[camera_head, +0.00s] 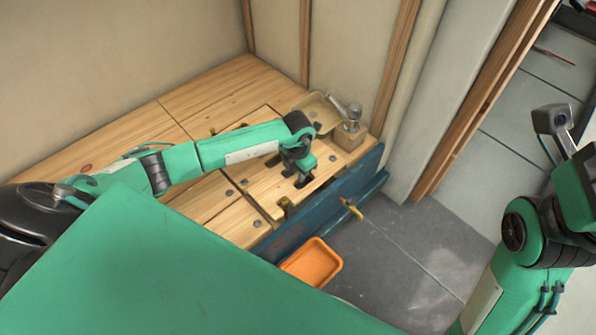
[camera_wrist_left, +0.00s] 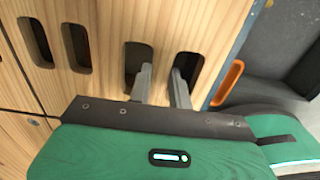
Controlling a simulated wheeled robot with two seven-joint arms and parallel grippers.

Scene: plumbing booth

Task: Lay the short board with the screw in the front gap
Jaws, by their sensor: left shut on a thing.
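A wooden board (camera_head: 262,185) with long slots and dark round spots, perhaps screw heads, lies in the top of the wooden platform at its front right. My left gripper (camera_head: 301,175) points down at it. In the left wrist view its two grey fingers (camera_wrist_left: 162,90) reach into two neighbouring slots, and the gripper is shut on the wood strip (camera_wrist_left: 160,58) between them. I cannot tell whether this is the short board, and no screw can be made out clearly. The front gap cannot be picked out. My right arm is at the right edge; its fingers cannot be made out.
A blue beam (camera_head: 320,208) with a yellow clamp (camera_head: 351,208) runs along the platform's front. An orange tray (camera_head: 318,262) is on the grey floor below. A wooden block (camera_head: 350,137) with a metal fitting (camera_head: 354,112) and a tan dish (camera_head: 318,108) stand behind the gripper.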

